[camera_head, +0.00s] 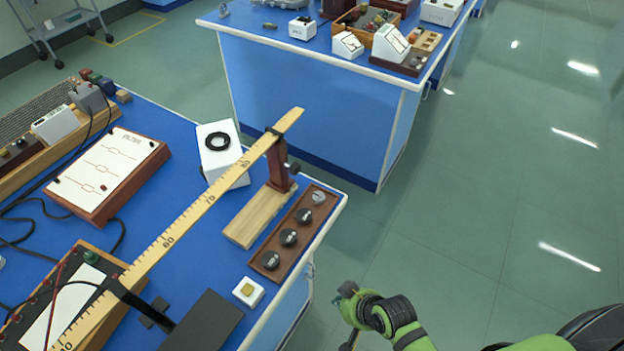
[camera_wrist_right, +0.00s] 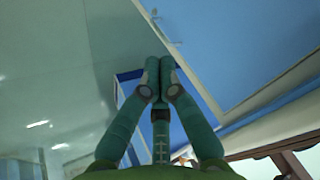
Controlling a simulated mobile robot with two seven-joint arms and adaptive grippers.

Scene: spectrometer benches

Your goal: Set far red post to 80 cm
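The far red post (camera_head: 279,168) stands upright on a pale wooden foot (camera_head: 258,218) near the bench's right edge. A black clamp with a dark side knob sits at its top, at the wooden scale (camera_head: 205,203). The clamp is near the scale's upper end, past the printed 80, roughly by 90; the exact reading is too small to tell. My right gripper (camera_head: 348,291) is beyond the bench's right edge, over the floor and apart from the post. In the right wrist view its two fingers (camera_wrist_right: 159,64) are together with nothing visible between them. My left gripper is not in view.
A brown tray (camera_head: 262,263) of round dark weights lies beside the post's foot. A white box (camera_head: 222,160) with a black ring is behind the scale. A small white block (camera_head: 248,291) and a dark plate (camera_head: 207,318) are nearer. Open floor separates another blue bench (camera_head: 320,105).

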